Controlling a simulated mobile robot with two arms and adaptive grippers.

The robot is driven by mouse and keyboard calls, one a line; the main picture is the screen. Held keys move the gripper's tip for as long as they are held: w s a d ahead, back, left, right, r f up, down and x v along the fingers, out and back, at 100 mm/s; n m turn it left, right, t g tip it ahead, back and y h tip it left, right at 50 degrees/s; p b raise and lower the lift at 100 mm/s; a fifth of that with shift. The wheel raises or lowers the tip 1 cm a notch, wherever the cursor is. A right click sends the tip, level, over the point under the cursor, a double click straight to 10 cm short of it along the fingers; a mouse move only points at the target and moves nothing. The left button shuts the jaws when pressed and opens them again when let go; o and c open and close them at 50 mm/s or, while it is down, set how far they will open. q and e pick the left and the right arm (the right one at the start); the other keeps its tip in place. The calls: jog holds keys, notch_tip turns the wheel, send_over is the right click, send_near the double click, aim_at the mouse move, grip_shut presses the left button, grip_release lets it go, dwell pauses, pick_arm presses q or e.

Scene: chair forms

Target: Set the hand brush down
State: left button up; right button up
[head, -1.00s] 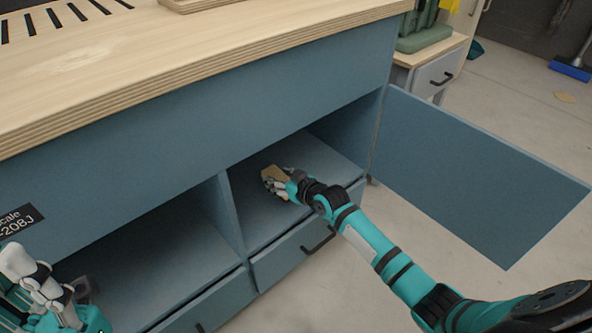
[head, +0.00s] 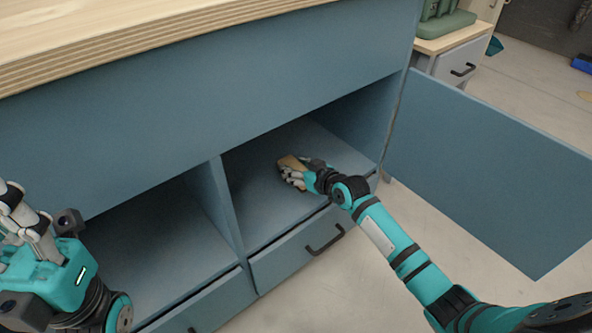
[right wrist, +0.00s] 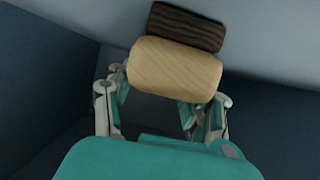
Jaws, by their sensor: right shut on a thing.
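The hand brush (head: 291,163) is inside the right open compartment of the blue cabinet. In the right wrist view its pale wooden body (right wrist: 178,68) and dark, striped bristle side (right wrist: 186,27) show. My right gripper (head: 297,174) is shut on it, with fingers on either side of the wooden body; the gripper also shows in the right wrist view (right wrist: 168,98). Whether the brush touches the compartment floor (head: 255,200) cannot be told. My left gripper (head: 22,215) is at the left edge, in front of the cabinet, away from the brush; its fingertips are partly cut off.
A divider (head: 224,205) separates the right compartment from an empty-looking left one (head: 160,245). A blue door (head: 480,170) stands open at the right. Drawers with dark handles (head: 325,240) lie below, and a wooden worktop (head: 130,35) is above. Floor around the brush looks clear.

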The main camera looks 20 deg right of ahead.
jog(key=o, duration=1.2)
jog(key=shift+f, duration=0.1)
jog(key=shift+o, duration=0.2)
